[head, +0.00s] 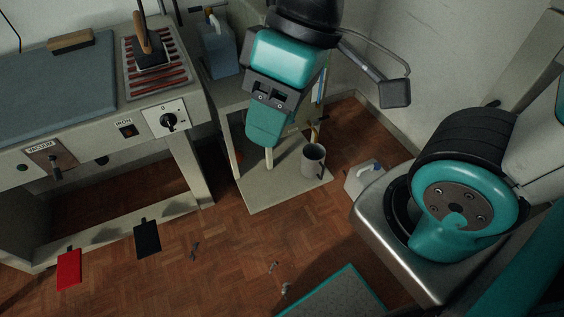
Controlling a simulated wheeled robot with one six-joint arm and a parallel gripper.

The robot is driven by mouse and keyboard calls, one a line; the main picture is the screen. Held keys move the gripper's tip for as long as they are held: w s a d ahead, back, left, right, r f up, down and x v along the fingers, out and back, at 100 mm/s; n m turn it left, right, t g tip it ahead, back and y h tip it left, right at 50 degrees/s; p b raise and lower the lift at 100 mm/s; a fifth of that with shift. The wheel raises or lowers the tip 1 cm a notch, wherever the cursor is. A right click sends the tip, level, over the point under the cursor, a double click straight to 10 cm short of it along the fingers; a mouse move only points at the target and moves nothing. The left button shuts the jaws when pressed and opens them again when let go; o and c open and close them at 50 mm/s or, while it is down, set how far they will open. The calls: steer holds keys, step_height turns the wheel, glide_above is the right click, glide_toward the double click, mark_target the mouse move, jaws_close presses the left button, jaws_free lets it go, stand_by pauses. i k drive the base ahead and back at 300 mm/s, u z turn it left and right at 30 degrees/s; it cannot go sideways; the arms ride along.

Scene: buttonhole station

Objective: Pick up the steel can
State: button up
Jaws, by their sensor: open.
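A grey, open-topped cylindrical can (314,161), which looks like the steel can, stands upright on the low pale base board of the open cabinet (270,195) in the head view. My gripper (269,155) points down above the same board, to the left of the can and apart from it. It is open, with nothing visible in it. Its teal and dark wrist hides part of the cabinet's inside, and the fingers show almost edge-on, so the gap between them is not clear.
An ironing table (60,75) with an iron (151,40) stands at left. A blue-grey container (218,48) stands on the cabinet top. A whitish container (362,178) is on the floor right of the can. Red (69,270) and black (147,240) tags and small clips lie in front.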

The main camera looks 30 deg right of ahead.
mark_target(313, 155)
steer(key=i, duration=1)
steer(key=z, duration=0.4)
